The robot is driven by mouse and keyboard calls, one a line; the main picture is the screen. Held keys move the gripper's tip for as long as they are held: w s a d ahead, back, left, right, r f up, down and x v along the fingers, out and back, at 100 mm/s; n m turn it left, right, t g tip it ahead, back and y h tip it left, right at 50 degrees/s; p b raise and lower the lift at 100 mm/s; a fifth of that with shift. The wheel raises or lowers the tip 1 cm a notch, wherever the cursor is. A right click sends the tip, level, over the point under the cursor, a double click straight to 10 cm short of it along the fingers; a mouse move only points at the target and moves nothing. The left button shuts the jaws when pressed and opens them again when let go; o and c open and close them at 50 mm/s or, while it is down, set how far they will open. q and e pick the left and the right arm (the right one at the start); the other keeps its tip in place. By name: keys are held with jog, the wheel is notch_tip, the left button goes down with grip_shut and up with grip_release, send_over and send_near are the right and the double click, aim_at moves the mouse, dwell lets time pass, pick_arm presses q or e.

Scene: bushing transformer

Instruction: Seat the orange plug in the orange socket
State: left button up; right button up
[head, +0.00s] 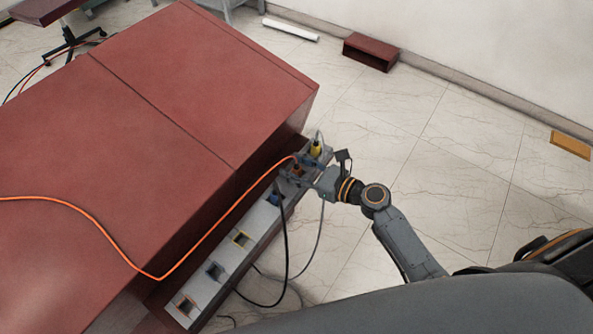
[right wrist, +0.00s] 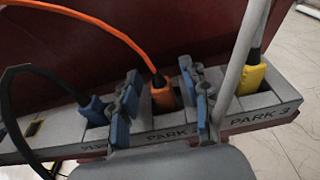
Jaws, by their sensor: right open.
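The orange plug (head: 297,170) with its orange cable stands in a parking slot of the grey strip along the red cabinet's side. It also shows in the right wrist view (right wrist: 162,97), upright in the slot beside the PARK 3 slot. My right gripper (head: 304,173) is at the plug; in the right wrist view its blue-padded fingers (right wrist: 160,108) are apart, one on each side of it, with visible gaps. The orange-rimmed socket (head: 185,305) is at the near end of the strip and looks empty. My left gripper is not in view.
A blue plug (right wrist: 95,110) and a yellow plug (right wrist: 251,77) stand in slots on either side. A yellow-rimmed socket (head: 241,239) and a dark socket (head: 215,270) lie along the strip (head: 228,256). The orange cable crosses the red top (head: 110,190). Black and grey cables hang beside the strip.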

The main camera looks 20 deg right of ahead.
aim_at(297, 167)
grip_shut()
jog(key=shift+r, duration=0.55)
notch_tip(297, 167, up, 3)
jog(key=shift+s+f+p, duration=0.1)
jog(key=shift+f+p, duration=0.05)
jog(key=shift+p, duration=0.7)
jog(key=s+d+r, duration=0.7)
jog(key=s+r, duration=0.2)
jog(key=s, duration=0.3)
